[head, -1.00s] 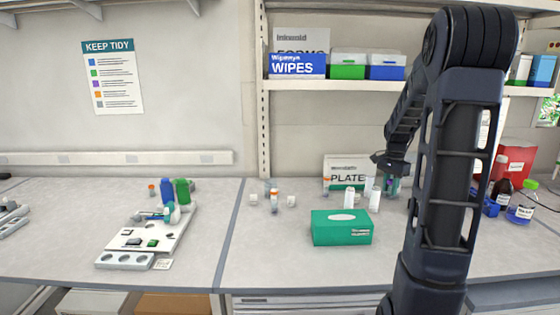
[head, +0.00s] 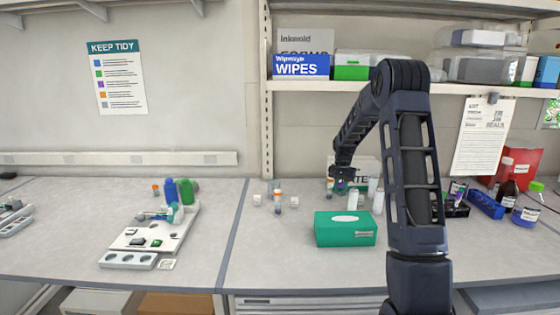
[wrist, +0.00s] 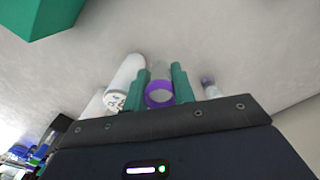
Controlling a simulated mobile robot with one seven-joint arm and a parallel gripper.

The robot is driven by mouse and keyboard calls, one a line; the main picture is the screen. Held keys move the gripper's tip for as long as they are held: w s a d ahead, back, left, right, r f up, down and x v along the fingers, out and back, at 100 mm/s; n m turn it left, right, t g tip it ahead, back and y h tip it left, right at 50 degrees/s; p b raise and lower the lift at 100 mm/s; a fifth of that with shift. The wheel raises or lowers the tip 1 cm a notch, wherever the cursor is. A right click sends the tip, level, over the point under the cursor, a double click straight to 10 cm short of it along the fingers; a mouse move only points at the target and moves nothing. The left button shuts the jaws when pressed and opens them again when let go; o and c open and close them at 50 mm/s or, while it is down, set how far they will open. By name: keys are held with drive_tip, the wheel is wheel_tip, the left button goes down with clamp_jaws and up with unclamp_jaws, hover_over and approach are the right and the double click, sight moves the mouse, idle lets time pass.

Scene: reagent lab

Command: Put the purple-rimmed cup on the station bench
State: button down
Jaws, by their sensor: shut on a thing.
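The purple-rimmed cup (wrist: 159,94) shows in the wrist view between the two teal fingers of my gripper (wrist: 160,86). The fingers are shut on its sides and its purple ring faces the camera. In the head view my gripper (head: 342,184) is over the right bench, behind the green tissue box, with a small purple patch at its tip. The cup's body is too small to make out there. The bench top (head: 70,215) on the left carries a white station board (head: 160,236) with a blue and a green bottle at its back.
The green tissue box (head: 345,229), white bottles (head: 378,202) and small orange-capped vials (head: 278,202) stand near my gripper. A blue rack (head: 486,205) and reagent bottles (head: 507,196) are at right. The left bench's front left is mostly clear.

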drive_tip(key=shift+w+d+f+n, duration=0.1)
drive_tip(key=shift+w+f+n, duration=0.3)
drive_tip(key=shift+f, duration=0.35)
drive_tip(key=shift+w+d+f+n, duration=0.15)
drive_tip(key=shift+w+f+n, duration=0.1)
drive_tip(key=shift+f+n, duration=0.4)
drive_tip(key=shift+w+d+f+n, duration=0.1)
drive_tip(key=shift+w+f+n, duration=0.25)
drive_tip(key=shift+f, duration=0.5)
